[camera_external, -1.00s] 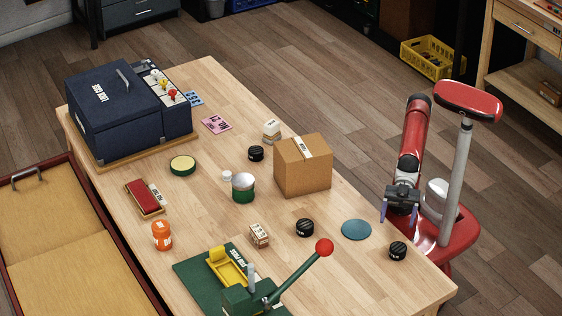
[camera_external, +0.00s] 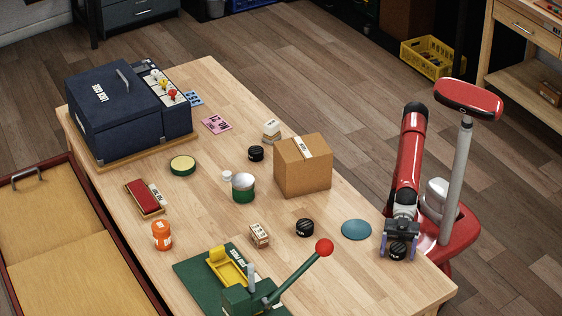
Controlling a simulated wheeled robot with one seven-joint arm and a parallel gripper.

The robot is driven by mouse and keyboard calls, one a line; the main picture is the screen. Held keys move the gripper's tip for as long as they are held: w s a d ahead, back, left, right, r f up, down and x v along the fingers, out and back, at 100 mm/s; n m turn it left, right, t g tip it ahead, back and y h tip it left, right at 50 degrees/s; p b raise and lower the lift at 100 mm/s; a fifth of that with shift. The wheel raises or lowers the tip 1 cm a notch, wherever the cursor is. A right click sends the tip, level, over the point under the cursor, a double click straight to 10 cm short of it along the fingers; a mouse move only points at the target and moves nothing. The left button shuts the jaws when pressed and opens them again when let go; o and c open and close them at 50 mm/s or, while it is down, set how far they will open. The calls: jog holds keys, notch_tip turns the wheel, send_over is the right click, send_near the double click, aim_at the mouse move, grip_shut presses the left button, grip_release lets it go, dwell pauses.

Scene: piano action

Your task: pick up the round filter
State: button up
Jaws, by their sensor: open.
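No label reading "filter" can be made out, so I cannot tell for sure which thing is the round filter. A short black round piece with pale marks (camera_external: 397,252) sits near the table's right edge. My gripper (camera_external: 398,256) is open over it, pointing down, one finger on each side in this view. I cannot tell whether the fingers touch it or how low they are. Similar black round pieces stand left of the blue disc (camera_external: 305,228) and left of the cardboard box (camera_external: 256,153). A flat blue disc (camera_external: 356,229) lies just left of my gripper.
The cardboard box (camera_external: 302,172) stands farther back. A green press (camera_external: 245,293) has a raised lever with a red knob (camera_external: 324,247) left of my gripper. A small brown block (camera_external: 259,235) and a green tin (camera_external: 243,189) stand farther left. The table's front right corner is bare.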

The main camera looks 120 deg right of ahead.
jog(key=shift+c, duration=0.4)
jog(key=c, duration=1)
jog(key=shift+o, duration=0.2)
